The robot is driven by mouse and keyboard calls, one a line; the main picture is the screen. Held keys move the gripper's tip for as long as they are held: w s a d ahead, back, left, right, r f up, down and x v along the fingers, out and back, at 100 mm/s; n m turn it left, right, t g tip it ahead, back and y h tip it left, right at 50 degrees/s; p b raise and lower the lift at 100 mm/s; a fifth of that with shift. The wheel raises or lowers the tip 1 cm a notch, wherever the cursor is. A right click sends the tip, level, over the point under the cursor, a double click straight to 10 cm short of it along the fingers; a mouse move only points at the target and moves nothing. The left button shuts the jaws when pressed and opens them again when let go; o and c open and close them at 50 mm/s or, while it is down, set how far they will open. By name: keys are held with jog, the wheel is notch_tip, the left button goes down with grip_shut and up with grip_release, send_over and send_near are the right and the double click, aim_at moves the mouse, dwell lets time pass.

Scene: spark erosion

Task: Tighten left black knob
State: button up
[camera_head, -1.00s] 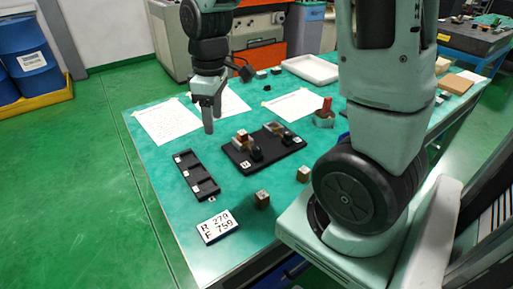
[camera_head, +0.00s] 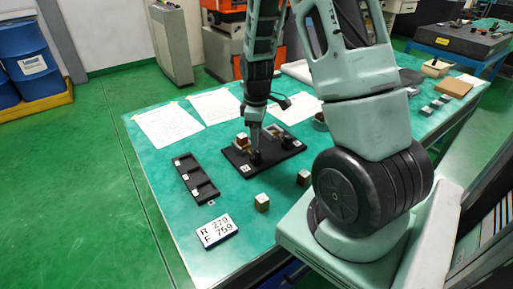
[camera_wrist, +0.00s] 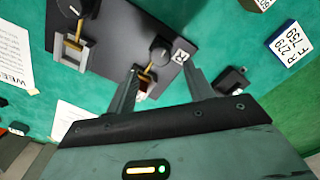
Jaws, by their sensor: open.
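The black fixture plate (camera_head: 236,160) lies on the green table with two black knobs. The left black knob (camera_head: 256,159) is beside the small white label at the plate's near left corner and is partly hidden by my gripper. The right black knob (camera_head: 287,143) is free. My gripper (camera_head: 255,150) points down over the left knob. In the wrist view my gripper (camera_wrist: 162,72) is open, and the left knob (camera_wrist: 160,50) shows between and just beyond its fingertips. A brass rod and a small block (camera_wrist: 146,82) lie near the left finger. I cannot tell whether the fingers touch the knob.
A black slotted tray (camera_head: 195,178) lies left of the plate. A number plate (camera_head: 217,231) and two small blocks (camera_head: 262,202) (camera_head: 304,178) lie in front. Paper sheets (camera_head: 168,122) lie behind.

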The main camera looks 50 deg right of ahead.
aim_at(257, 150)
notch_tip(257, 150, down, 6)
jog(key=shift+f, duration=0.15)
dwell(0.3)
jog(key=c, duration=1)
jog(key=shift+o, duration=0.2)
